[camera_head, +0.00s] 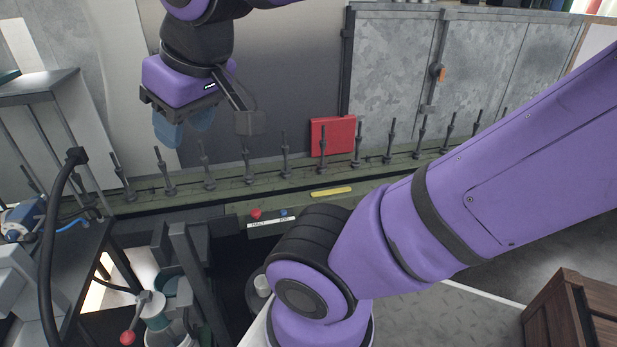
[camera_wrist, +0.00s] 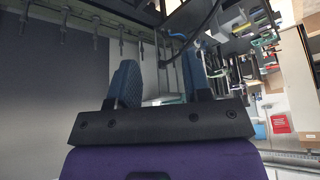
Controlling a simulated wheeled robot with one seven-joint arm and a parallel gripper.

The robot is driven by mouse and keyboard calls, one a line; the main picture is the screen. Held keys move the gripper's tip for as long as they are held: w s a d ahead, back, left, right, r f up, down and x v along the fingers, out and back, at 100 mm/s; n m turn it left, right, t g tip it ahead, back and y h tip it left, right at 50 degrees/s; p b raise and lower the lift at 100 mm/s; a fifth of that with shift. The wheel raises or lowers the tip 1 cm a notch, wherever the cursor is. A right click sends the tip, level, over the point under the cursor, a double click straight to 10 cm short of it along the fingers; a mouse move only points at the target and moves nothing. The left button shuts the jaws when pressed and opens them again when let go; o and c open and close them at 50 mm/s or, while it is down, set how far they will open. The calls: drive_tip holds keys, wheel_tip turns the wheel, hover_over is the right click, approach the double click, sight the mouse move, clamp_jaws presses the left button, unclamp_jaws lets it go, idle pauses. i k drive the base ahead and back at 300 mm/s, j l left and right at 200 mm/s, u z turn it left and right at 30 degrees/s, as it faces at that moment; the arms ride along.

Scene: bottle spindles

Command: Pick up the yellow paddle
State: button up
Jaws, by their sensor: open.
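A flat yellow strip, likely the yellow paddle (camera_head: 331,192), lies along the front side of the green spindle rail in the middle of the head view. I cannot make it out in the wrist view. My gripper (camera_head: 183,128) hangs at the upper left of the head view, left of the yellow strip and apart from it. Its two blue fingers are spread with nothing between them. The open fingers also show in the wrist view (camera_wrist: 161,80).
Upright dark spindles (camera_head: 285,158) stand in a row along the green rail (camera_head: 140,203). A red panel (camera_head: 345,135) stands behind them. A red button (camera_head: 256,214) and a blue button (camera_head: 283,212) sit on the front edge. A wooden crate (camera_head: 575,318) is at lower right.

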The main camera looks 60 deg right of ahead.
sight(319, 194)
drive_tip(key=z, duration=1.95)
